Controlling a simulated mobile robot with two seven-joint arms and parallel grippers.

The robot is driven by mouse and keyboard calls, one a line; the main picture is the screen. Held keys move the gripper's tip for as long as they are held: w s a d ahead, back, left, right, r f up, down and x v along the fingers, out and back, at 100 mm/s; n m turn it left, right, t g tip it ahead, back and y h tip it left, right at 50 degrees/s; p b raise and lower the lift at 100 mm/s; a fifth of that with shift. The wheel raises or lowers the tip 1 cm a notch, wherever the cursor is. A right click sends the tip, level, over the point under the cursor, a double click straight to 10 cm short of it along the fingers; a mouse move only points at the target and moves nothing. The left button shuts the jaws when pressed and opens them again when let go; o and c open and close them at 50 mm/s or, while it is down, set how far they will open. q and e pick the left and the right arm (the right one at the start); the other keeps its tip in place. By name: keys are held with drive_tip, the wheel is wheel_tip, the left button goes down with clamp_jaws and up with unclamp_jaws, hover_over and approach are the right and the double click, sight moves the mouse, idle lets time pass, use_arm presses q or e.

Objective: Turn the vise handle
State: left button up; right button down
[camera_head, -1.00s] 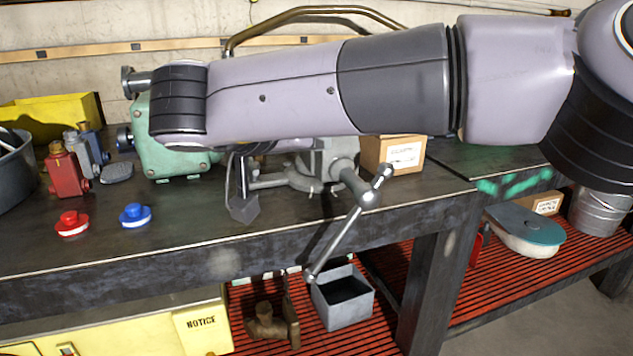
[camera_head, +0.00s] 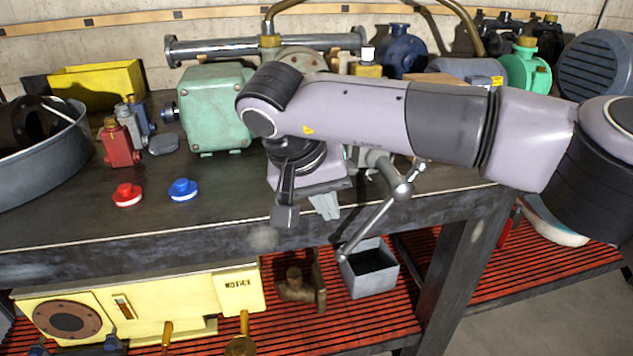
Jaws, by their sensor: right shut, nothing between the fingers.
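The vise (camera_head: 378,160) is at the table's front edge, right of centre, mostly hidden behind my right arm. Its handle (camera_head: 372,226) is a grey metal bar with a ball at its lower end, slanting from upper right to lower left through a round hub (camera_head: 402,191). It hangs in front of the table edge. My right gripper (camera_head: 308,214) is left of the handle, pointing down near the table's front edge. It is shut and empty and looks apart from the handle. My left gripper is not in view.
A green box-shaped housing (camera_head: 212,108), red button (camera_head: 127,194) and blue button (camera_head: 183,189) are on the table left of my gripper. A round metal tub (camera_head: 40,165) is at far left. A grey bin (camera_head: 370,270) sits on the red slatted shelf below the handle.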

sight(365, 229)
drive_tip(key=shift+w+d+f, duration=0.1)
drive_tip(key=shift+d+f, duration=0.6)
drive_tip(key=shift+d, duration=0.2)
drive_tip(key=shift+w+d+f, duration=0.1)
drive_tip(key=shift+d+f, duration=0.55)
drive_tip(key=shift+d, duration=0.25)
drive_tip(key=shift+d+f, duration=0.15)
drive_tip(key=shift+f, duration=0.25)
drive_tip(key=shift+w+d+f, duration=0.2)
drive_tip(key=shift+d+f, duration=0.5)
drive_tip(key=shift+f, duration=0.1)
drive_tip(key=shift+w+d+f+h, duration=0.15)
drive_tip(key=shift+d+f+h, duration=0.3)
drive_tip(key=shift+h, duration=0.25)
drive_tip(key=shift+w+d+f+t+h, duration=0.1)
drive_tip(key=shift+w+d+t+h, duration=0.05)
drive_tip(key=shift+d+t+h, duration=0.3)
